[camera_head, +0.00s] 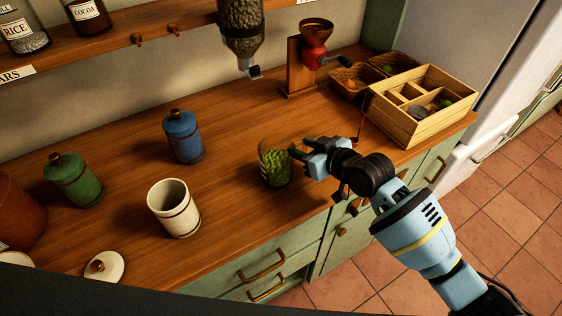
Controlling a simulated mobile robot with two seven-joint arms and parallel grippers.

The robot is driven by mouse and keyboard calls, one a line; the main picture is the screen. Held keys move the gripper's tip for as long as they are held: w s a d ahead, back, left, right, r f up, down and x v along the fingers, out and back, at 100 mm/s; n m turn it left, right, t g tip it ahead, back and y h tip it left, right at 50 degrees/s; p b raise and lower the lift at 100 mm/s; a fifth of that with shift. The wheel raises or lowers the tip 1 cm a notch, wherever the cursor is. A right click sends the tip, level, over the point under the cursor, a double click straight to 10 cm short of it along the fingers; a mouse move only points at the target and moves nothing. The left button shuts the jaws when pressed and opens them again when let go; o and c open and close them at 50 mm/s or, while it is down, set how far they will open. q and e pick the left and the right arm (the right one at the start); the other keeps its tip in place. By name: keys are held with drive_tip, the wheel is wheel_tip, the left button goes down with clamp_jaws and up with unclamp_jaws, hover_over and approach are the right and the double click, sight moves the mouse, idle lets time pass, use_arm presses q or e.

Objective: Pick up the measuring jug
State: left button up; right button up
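The clear glass measuring jug (276,171), part filled with something green, stands upright on the wooden counter near its front edge. My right gripper (299,152) is at the right side of the jug's upper part, with the arm coming in from the lower right. Its fingertips overlap the jug in the picture. They are small and dark, so I cannot tell whether they are closed on it or touching it. The jug's handle cannot be made out. My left gripper is not in view.
A cream canister (174,209), a blue canister (183,137) and a green canister (74,180) stand left of the jug. A round lid (104,267) lies at front left. A wooden divided box (421,123) and a red grinder (315,36) are behind right. A dispenser (242,30) hangs above.

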clamp_jaws()
idle(1.1)
drive_tip(key=shift+r, duration=0.1)
